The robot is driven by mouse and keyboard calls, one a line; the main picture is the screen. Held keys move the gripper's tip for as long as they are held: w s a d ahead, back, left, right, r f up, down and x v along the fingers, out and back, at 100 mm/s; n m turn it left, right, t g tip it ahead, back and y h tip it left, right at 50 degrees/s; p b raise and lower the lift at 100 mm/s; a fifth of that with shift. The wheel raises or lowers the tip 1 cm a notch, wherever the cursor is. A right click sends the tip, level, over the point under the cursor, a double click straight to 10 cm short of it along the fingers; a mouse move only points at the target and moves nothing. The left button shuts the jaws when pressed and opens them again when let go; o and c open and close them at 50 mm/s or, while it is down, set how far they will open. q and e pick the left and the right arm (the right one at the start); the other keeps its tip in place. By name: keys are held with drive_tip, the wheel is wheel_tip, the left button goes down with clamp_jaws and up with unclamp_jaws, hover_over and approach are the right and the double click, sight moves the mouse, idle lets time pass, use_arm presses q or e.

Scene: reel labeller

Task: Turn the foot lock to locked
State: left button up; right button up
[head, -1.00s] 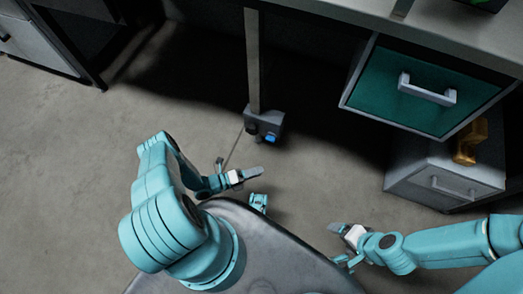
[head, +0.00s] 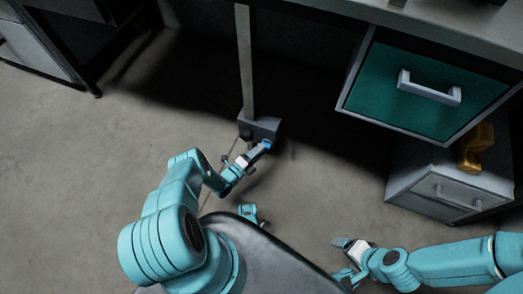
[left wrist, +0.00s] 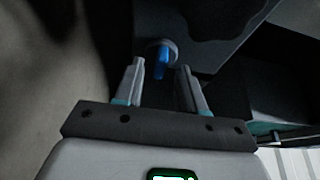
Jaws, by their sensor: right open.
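The foot lock is a grey box (head: 264,127) at the bottom of the table leg, with a small blue lever (head: 267,144) on its front. In the left wrist view the blue lever (left wrist: 161,62) hangs from a round grey hub and points down. My left gripper (head: 256,155) is at the lever, partly covering it in the head view. In the left wrist view its two fingers are apart, with the lever showing between their tips; I cannot tell whether they touch it. My right gripper (head: 345,257) is open and empty at the lower right, over the floor.
The metal leg (head: 246,70) rises from the box to the table above. The floor (head: 90,170) at left is clear.

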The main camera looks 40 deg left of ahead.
use_arm(q)
drive_tip(key=shift+w+d, duration=0.15)
drive_tip(key=shift+w, duration=0.65)
clamp_jaws()
drive_tip(key=shift+r+m, duration=0.1)
drive_tip(key=shift+m, duration=0.2)
drive_tip(key=shift+w+d+r+m+g+y+p, duration=0.15)
drive_tip(key=shift+m+g+y+p, duration=0.75)
drive_tip(key=shift+m, duration=1.25)
drive_tip(key=shift+s+d+r+m+g+y+p, duration=0.15)
drive_tip(key=shift+m+g+y+p, duration=0.5)
drive_tip(key=shift+m+y+p, duration=1)
drive_tip(key=shift+w+d+r+m+g+y+p, duration=0.15)
drive_tip(key=shift+m+g+y+p, duration=0.4)
drive_tip(key=shift+m, duration=2.05)
